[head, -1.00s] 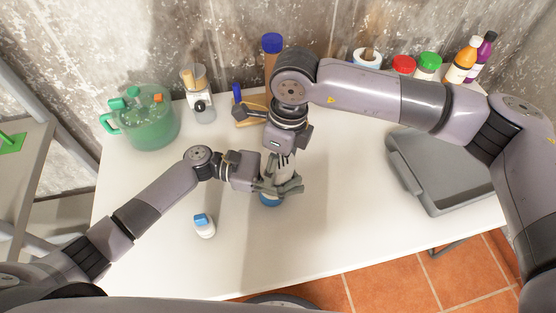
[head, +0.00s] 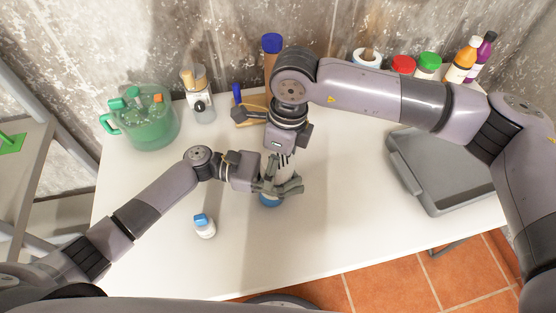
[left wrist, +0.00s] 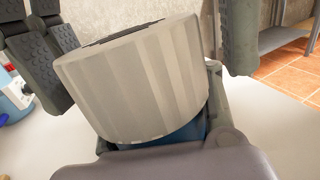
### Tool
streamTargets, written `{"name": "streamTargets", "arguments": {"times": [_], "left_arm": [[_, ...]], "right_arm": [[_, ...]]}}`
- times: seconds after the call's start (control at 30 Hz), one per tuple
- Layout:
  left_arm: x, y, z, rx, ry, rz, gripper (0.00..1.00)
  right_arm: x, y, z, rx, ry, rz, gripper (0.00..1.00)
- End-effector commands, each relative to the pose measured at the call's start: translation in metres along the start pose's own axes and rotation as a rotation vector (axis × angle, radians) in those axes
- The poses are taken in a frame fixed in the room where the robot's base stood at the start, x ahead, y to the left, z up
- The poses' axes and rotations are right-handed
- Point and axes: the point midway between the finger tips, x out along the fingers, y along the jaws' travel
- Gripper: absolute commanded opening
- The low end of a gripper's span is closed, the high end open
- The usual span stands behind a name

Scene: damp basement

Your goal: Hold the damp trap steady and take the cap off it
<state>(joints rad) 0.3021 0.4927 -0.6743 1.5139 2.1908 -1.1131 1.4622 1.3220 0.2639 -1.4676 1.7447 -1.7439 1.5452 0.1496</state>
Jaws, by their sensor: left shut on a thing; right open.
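The damp trap has a blue body (head: 270,201), low on the table in the head view and mostly hidden by my grippers. Its pale grey ribbed cap (left wrist: 135,80) fills the middle of the left wrist view, with the blue body (left wrist: 170,135) just beneath it. My left gripper (head: 273,188) is shut on the body from the left. My right gripper (head: 279,170) points down over the trap from above. It is open, its dark fingers on either side of the cap in the left wrist view, with a gap visible at the right finger.
A small white bottle with a blue lid (head: 204,226) stands at front left. A green jug (head: 150,122) stands at back left, and bottles and jars (head: 428,65) line the back. A grey tray (head: 425,195) lies at right. The front middle of the table is clear.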

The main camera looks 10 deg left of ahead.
Motion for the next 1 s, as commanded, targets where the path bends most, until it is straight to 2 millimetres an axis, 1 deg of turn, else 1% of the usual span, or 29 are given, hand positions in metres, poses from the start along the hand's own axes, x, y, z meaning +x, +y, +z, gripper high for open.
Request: {"name": "streamTargets", "arguments": {"times": [0.17, 0.3, 0.43, 0.6, 0.7, 0.77, 0.83, 1.0], "left_arm": [[0.000, 0.000, 0.001, 0.001, -0.001, 0.000, 0.00], [0.000, 0.000, 0.001, 0.001, -0.001, 0.000, 0.00], [0.000, 0.000, 0.001, 0.001, -0.001, 0.000, 0.00], [0.000, 0.000, 0.001, 0.001, -0.001, 0.000, 0.00], [0.000, 0.000, 0.001, 0.001, -0.001, 0.000, 0.00], [0.000, 0.000, 0.001, 0.001, -0.001, 0.000, 0.00], [0.000, 0.000, 0.001, 0.001, -0.001, 0.000, 0.00], [0.000, 0.000, 0.001, 0.001, -0.001, 0.000, 0.00]], "right_arm": [[-0.018, -0.001, 0.001, 0.000, -0.003, -0.003, 0.77], [-0.037, -0.001, 0.001, 0.001, -0.003, -0.002, 0.77], [-0.047, -0.001, 0.000, 0.013, -0.001, -0.002, 0.76], [-0.070, -0.001, 0.001, 0.144, -0.001, -0.002, 0.76], [-0.077, 0.000, 0.001, 0.201, 0.002, -0.001, 0.76], [-0.075, 0.000, 0.001, 0.214, 0.003, 0.000, 0.76], [-0.068, 0.000, 0.000, 0.216, 0.004, 0.001, 0.76], [-0.042, 0.001, 0.000, 0.214, 0.005, 0.003, 0.76]]}}
